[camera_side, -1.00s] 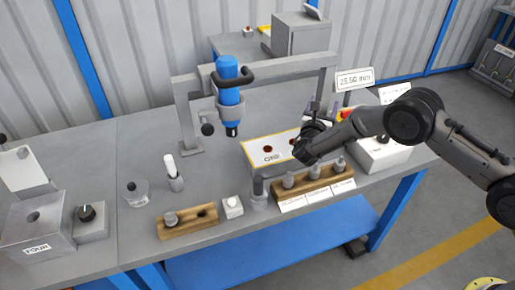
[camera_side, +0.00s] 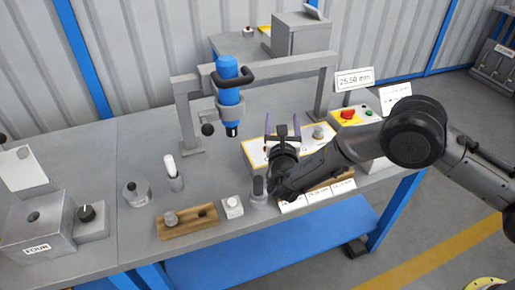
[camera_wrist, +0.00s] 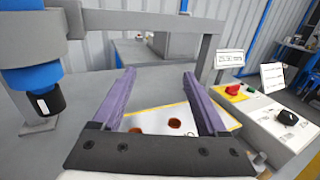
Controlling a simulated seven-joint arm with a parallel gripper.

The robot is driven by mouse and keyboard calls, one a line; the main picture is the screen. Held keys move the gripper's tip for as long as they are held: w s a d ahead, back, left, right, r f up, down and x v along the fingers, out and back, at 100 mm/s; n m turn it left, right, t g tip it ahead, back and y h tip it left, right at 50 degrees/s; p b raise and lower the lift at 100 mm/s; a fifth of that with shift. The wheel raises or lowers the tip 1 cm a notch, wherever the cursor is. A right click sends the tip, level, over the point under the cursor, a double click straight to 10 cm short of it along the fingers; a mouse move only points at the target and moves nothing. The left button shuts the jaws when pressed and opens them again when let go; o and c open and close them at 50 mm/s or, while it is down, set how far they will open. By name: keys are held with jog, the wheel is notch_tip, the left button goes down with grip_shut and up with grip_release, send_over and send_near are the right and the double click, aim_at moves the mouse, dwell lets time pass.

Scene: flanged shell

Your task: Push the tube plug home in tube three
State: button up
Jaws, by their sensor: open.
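The white block with yellow edges (camera_side: 256,155) is on the bench. Two reddish-brown holes in its top show in the wrist view, a left hole (camera_wrist: 135,130) and a right hole (camera_wrist: 174,124). A grey plug (camera_side: 318,132) stands at the block's right end; its seating depth cannot be told. A grey cylindrical piece at the wrist view's lower right (camera_wrist: 259,160) may be this plug. My gripper (camera_side: 283,128) is open and empty, left of the plug, its purple fingers pointing up and back. They also show in the wrist view (camera_wrist: 158,95). My arm hides part of the block; tube numbers are unreadable.
A blue tool (camera_side: 229,95) hangs from a grey gantry (camera_side: 188,112) behind left. A wooden rack (camera_side: 203,221) holding a plug stands front left. A second rack (camera_side: 343,177) is mostly behind my arm. A control box with a red button (camera_side: 347,114) stands right.

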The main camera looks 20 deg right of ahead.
jog(key=s+a+n+y, duration=0.1)
jog(key=s+a+y, duration=0.1)
jog(key=a, duration=0.1)
jog(key=s+a+n+t+y, duration=0.1)
jog(key=s+a, duration=0.2)
jog(key=s+a+n+y, duration=0.1)
jog(key=s+a+y, duration=0.1)
jog(key=a, duration=0.2)
jog(key=shift+s+n+t+y, duration=0.3)
